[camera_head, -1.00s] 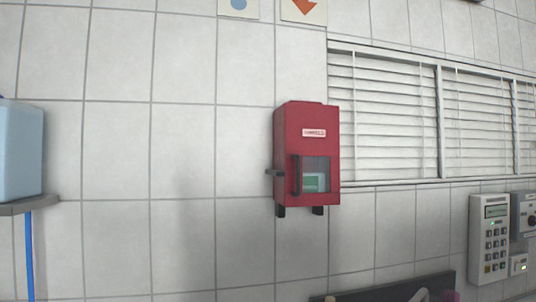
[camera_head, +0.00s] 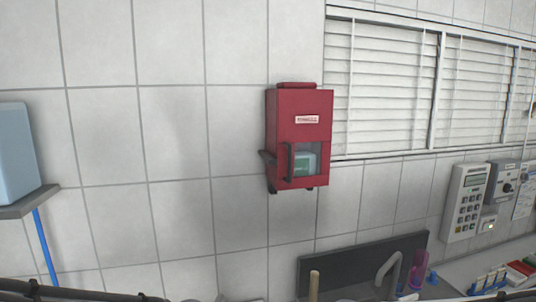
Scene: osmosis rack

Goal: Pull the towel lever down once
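A red towel dispenser (camera_head: 300,136) hangs on the white tiled wall near the middle of the head view. It has a white label on its front and a small window at the lower right with something green and white behind it. A dark lever (camera_head: 290,162) stands upright at the lower left of its front, beside the window. A dark bracket-like part juts from the dispenser's left side. Neither of my grippers can be made out in the view.
A light blue container (camera_head: 15,155) sits on a grey shelf (camera_head: 28,203) at the left, with a blue tube below. A sink with a grey faucet (camera_head: 388,268) is at the bottom. A keypad unit (camera_head: 466,202) is on the right wall, with a counter below holding small items.

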